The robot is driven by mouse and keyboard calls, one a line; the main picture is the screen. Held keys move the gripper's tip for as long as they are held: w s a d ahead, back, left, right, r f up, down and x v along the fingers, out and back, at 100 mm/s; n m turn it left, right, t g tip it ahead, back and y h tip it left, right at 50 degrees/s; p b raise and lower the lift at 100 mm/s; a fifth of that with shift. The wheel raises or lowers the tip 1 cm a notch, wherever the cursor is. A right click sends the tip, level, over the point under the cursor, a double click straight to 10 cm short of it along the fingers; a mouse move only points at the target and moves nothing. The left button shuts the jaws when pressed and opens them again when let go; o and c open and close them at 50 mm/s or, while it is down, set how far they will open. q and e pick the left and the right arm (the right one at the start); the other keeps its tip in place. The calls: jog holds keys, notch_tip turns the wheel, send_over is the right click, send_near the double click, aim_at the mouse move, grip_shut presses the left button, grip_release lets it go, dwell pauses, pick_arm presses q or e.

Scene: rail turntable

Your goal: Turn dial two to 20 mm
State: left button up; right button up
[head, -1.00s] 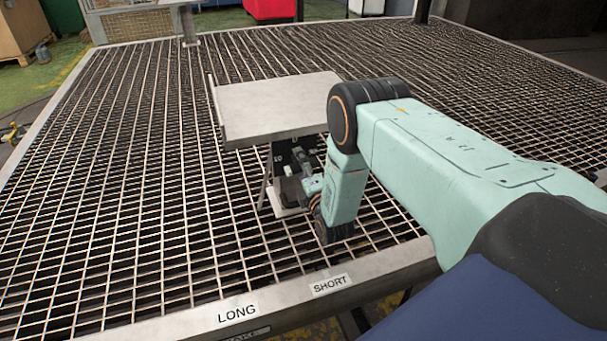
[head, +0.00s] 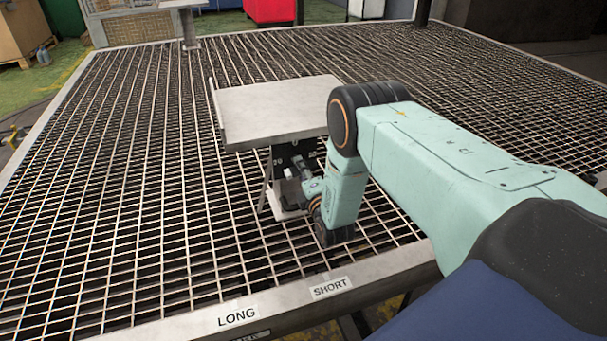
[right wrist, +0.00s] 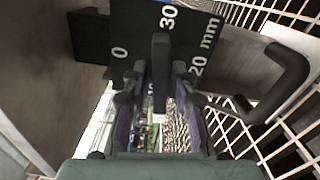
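The dial is a dark plate (right wrist: 105,38) with white marks 0, 30 and 20 mm in the right wrist view; another mark is mostly hidden. Its black bar handle (right wrist: 160,70) stands upright in the picture, its upper end near the 30. My right gripper (right wrist: 160,80) has a finger on either side of the bar, with narrow gaps showing; firm contact cannot be made out. In the head view my right gripper (head: 302,175) is small and partly hidden at the dark panel (head: 292,152) under a grey plate. My left gripper is not in view.
The grey plate (head: 270,108) overhangs the panel. A black curved handle (right wrist: 285,80) is close on the right in the right wrist view. Open grating (head: 110,200) surrounds the stand. LONG (head: 237,317) and SHORT (head: 331,287) labels sit on the front rim.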

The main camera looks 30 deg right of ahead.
grip_shut()
jog(key=n+p, duration=0.1)
jog(key=n, duration=0.2)
jog(key=n+p, duration=0.2)
jog(key=n, duration=0.2)
jog(key=n+p, duration=0.1)
jog(key=n, duration=0.6)
dwell(0.4)
jog(key=o, duration=1.5)
grip_release()
